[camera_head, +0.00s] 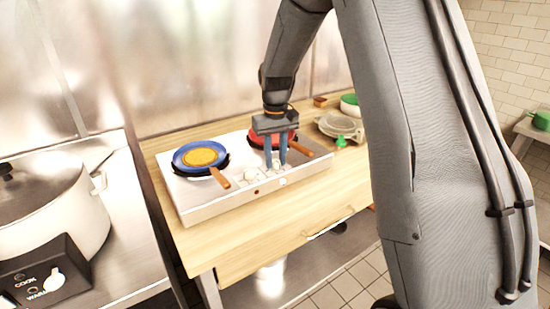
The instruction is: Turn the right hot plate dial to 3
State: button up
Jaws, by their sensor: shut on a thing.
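The white hot plate (216,203) stands on the wooden counter, with two burners. The left dial (251,175) is a small pale knob on the top near the front edge. My gripper (276,166) points down at the right dial's place, its two blue fingers shut on the right dial, which is mostly hidden between and behind them. The dial's markings and pointer are too small to read. A blue pan (184,163) with yellow food sits on the left burner. A red pan (259,138) sits on the right burner, partly behind my gripper.
The pans' brown handles (220,178) reach toward the front and right. Stacked plates (338,124), a green item (341,141) and a green-white bowl (350,103) stand to the right. A large white cooker (75,215) is at left. The wooden counter (215,245) is clear in front.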

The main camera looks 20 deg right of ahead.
jog(key=n, duration=0.4)
jog(key=shift+n, duration=0.3)
jog(key=n, duration=0.3)
jog(key=shift+n, duration=0.3)
jog(key=n, duration=0.3)
jog(key=shift+n, duration=2.1)
jog(key=o, duration=1.1)
jog(key=shift+c, duration=0.2)
jog(key=shift+r, duration=0.1)
